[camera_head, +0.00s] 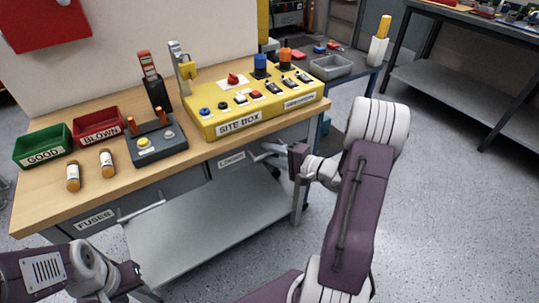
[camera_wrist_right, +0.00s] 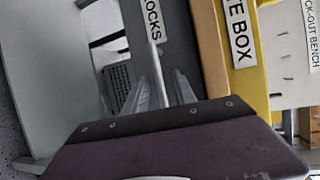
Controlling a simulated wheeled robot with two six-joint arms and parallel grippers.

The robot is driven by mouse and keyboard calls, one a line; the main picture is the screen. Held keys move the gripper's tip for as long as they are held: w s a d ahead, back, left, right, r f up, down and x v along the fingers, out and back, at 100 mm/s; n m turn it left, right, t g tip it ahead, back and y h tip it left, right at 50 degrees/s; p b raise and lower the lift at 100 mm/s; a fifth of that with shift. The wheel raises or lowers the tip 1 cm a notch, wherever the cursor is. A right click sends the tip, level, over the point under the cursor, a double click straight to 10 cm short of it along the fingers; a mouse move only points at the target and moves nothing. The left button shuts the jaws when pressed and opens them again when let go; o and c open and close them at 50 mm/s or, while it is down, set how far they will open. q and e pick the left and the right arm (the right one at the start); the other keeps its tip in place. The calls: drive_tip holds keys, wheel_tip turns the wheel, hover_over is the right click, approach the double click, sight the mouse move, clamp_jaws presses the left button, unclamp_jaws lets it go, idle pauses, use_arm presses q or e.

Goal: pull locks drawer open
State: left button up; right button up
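The locks drawer (camera_head: 231,160) is a grey front with a white label under the wooden bench top, right of the fuses drawer. My right gripper (camera_head: 262,151) is at the right part of this drawer, by its light bar handle. In the right wrist view the locks drawer front (camera_wrist_right: 176,45) and its handle (camera_wrist_right: 154,50) lie ahead of the pale fingers (camera_wrist_right: 165,88). The handle runs down toward the fingers; whether they grip it is unclear. My left gripper (camera_head: 130,278) is low at the left, away from the drawers; its fingertips are unclear.
The fuses drawer (camera_head: 95,219) is left of the locks drawer. A grey lower shelf (camera_head: 205,235) runs beneath. On the bench top stand the yellow site box (camera_head: 250,100), green bin (camera_head: 42,145), red bin (camera_head: 98,127) and a dark fuse holder (camera_head: 157,144). Open floor lies right.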

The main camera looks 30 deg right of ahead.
drive_tip(key=shift+w, duration=0.1)
clamp_jaws()
idle(1.4)
